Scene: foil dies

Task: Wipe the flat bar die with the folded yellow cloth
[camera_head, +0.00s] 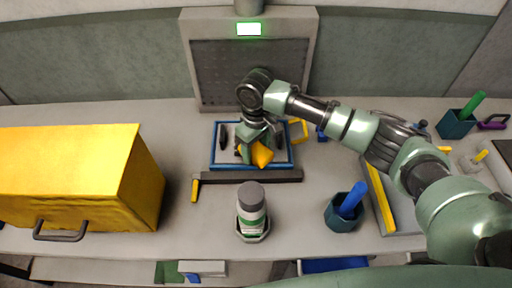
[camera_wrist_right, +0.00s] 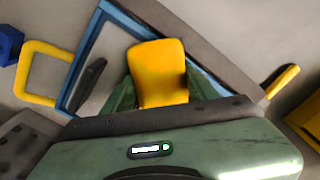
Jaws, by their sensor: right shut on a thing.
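My right gripper (camera_head: 258,146) is shut on the folded yellow cloth (camera_head: 262,156), over the blue-rimmed tray (camera_head: 285,165). In the right wrist view the cloth (camera_wrist_right: 158,75) sits between the two green fingers. Dark slim pieces lie in the tray, one at the left (camera_head: 223,136) and one at the right; the right one (camera_wrist_right: 88,78) shows more clearly in the wrist view. I cannot tell for certain which one is the flat bar die. The gripper and cloth hide the tray's middle, and whether the cloth touches anything is unclear. My left gripper is not in view.
A yellow box (camera_head: 75,175) fills the left. A grey press-like panel (camera_head: 250,75) with a green light stands behind.

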